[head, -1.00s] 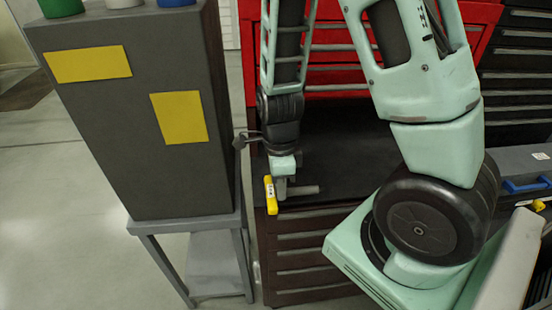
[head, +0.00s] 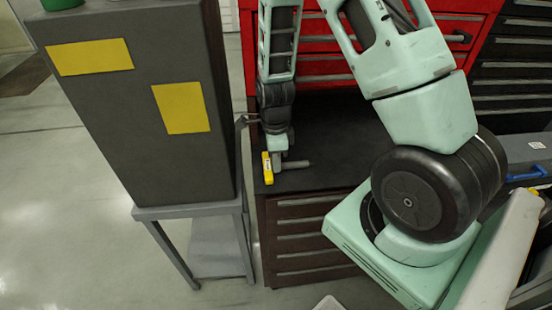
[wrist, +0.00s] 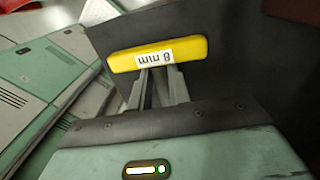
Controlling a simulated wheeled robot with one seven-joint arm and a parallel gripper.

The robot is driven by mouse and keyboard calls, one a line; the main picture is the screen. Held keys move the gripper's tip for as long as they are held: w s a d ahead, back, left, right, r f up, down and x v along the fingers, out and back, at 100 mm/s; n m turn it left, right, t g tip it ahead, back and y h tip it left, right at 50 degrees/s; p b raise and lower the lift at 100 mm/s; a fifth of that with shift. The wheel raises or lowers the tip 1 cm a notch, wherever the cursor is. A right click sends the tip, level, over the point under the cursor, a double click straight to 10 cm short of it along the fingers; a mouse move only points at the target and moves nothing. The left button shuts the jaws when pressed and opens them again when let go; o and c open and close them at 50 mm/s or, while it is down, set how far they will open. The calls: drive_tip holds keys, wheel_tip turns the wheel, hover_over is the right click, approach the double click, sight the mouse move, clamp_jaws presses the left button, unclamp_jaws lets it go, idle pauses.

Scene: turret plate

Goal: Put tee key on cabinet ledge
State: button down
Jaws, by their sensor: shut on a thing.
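The tee key has a yellow handle with a white "8 mm" label, seen in the wrist view (wrist: 158,54). In the head view the yellow handle (head: 267,168) shows over the left front part of the dark cabinet ledge (head: 340,135). My gripper (head: 280,165) is shut on the tee key; its fingers also show in the wrist view (wrist: 158,85), reaching the handle's underside. The key's shaft is not clearly visible. I cannot tell whether the key touches the ledge.
A tall dark grey cabinet (head: 140,110) with yellow labels stands on a grey stand (head: 185,212) just left of the ledge. Red drawers (head: 470,30) rise behind it. Brown drawers (head: 312,235) lie below. The ledge right of my gripper is clear.

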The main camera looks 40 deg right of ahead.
drive_tip(key=shift+f, duration=0.1)
drive_tip(key=c, duration=1.3)
unclamp_jaws()
drive_tip(key=r, duration=0.4)
drive_tip(key=r+b, duration=0.1)
drive_tip(key=r, duration=0.3)
drive_tip(key=w+r, duration=0.1)
drive_tip(key=r, duration=0.3)
drive_tip(key=shift+d+r, duration=0.1)
drive_tip(key=shift+d, duration=0.15)
